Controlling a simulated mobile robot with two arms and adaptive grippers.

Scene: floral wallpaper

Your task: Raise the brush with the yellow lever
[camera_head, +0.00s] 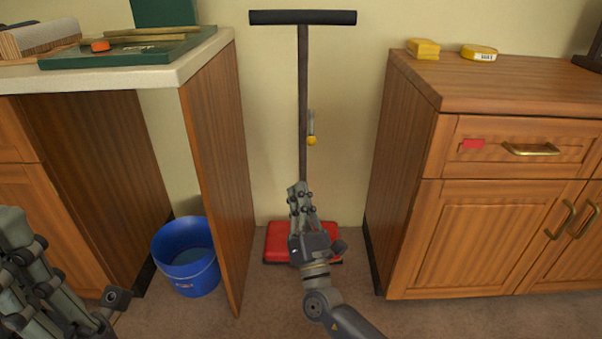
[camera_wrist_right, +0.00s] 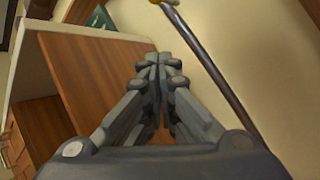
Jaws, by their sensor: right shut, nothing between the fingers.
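The brush is an upright floor sweeper with a red base (camera_head: 279,243), a dark pole (camera_head: 303,90) and a black crossbar handle (camera_head: 302,17). It stands against the wall between two cabinets. The yellow lever (camera_head: 311,140) has a yellow knob on a short grey stem, just right of the pole. My right gripper (camera_head: 297,187) is shut and empty, below the lever and in front of the lower pole and base. In the right wrist view, the pole (camera_wrist_right: 215,65) runs right of the closed fingers (camera_wrist_right: 160,58), apart from them in the picture. My left gripper (camera_head: 30,270) is partly cut off.
A blue bucket (camera_head: 187,258) stands under the left counter (camera_head: 205,50), whose wooden side panel (camera_head: 218,170) borders the gap. The right cabinet (camera_head: 420,220) closes the other side. A yellow sponge (camera_head: 423,48) and yellow tin (camera_head: 479,52) lie on it.

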